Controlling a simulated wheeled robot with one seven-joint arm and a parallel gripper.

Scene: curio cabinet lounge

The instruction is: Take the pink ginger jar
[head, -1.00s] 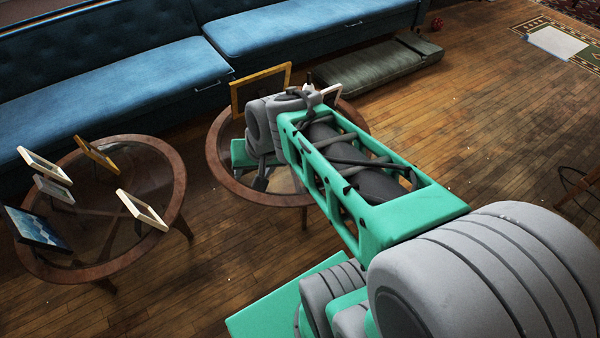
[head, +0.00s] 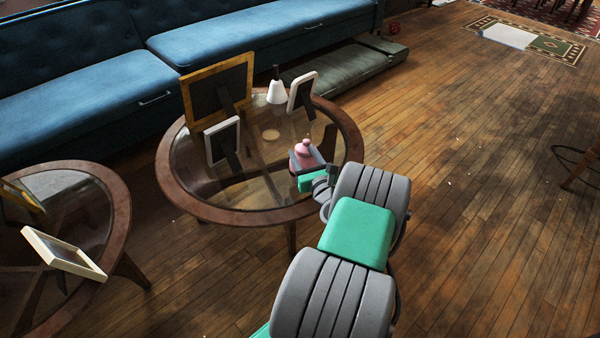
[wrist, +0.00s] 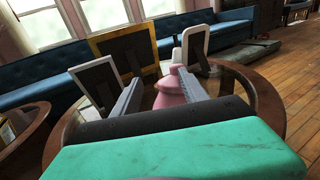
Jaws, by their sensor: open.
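The pink ginger jar (head: 304,153) stands upright on the round glass-topped table (head: 176,180), near its right side. It has a rounded body and a small knobbed lid. My gripper (head: 308,165) is at the jar, low over the table's near right edge, and hides the jar's lower part. In the wrist view the jar (wrist: 170,93) sits between the two grey fingers of my gripper (wrist: 162,92). The fingers are apart, one on each side of the jar. I cannot tell whether either finger touches it.
On the same table stand a gold frame (head: 216,90), two white frames (head: 222,142) (head: 302,92) and a white bell-shaped object (head: 276,90). A second round table (head: 115,200) with frames is at left. A blue sofa (head: 220,50) runs behind.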

